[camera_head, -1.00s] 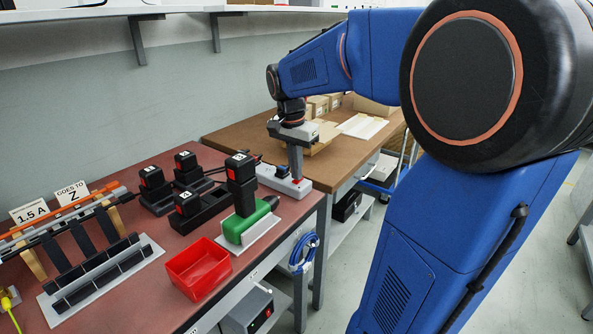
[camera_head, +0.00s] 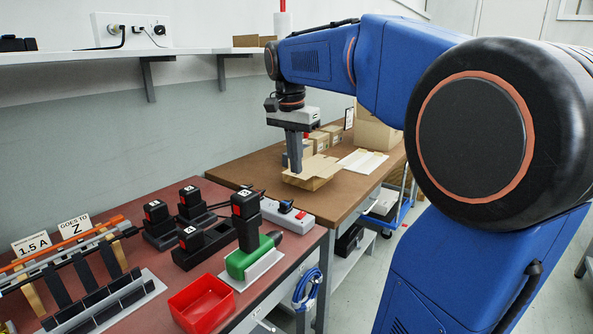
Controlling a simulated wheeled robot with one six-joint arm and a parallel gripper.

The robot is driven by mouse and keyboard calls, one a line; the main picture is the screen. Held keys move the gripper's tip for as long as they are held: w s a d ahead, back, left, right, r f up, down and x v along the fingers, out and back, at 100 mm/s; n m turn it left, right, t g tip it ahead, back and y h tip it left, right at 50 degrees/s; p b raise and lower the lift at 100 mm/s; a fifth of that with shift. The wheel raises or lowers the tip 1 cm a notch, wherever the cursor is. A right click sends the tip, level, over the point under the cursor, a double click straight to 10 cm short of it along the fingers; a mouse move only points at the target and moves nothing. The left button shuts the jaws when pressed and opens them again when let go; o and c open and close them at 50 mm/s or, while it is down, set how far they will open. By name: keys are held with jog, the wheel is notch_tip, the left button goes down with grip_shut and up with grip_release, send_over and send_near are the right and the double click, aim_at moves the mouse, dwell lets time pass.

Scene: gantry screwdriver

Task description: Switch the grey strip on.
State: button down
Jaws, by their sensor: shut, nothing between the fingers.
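The grey strip (camera_head: 308,219) lies at the far right corner of the red-brown bench top. A dark plug with a blue part (camera_head: 285,206) sits on it, and a small red spot shows near its right end. I cannot tell whether the strip's switch is on or lit. My gripper (camera_head: 295,168) points down with its fingers shut and empty.
Black chargers with batteries (camera_head: 190,238), a green screwdriver (camera_head: 245,262) with an upright battery and a red bin (camera_head: 202,303) stand on the bench. A shelf (camera_head: 190,50) runs above.

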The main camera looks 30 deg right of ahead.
aim_at(303, 212)
dwell(0.3)
jog(key=shift+w+d+r, duration=0.15)
jog(key=shift+w+d, duration=0.05)
jog(key=shift+d, duration=0.45)
jog(key=f, duration=0.4)
jog(key=d+f, duration=0.1)
jog(key=f, duration=0.9)
jog(key=shift+w+d, duration=0.3)
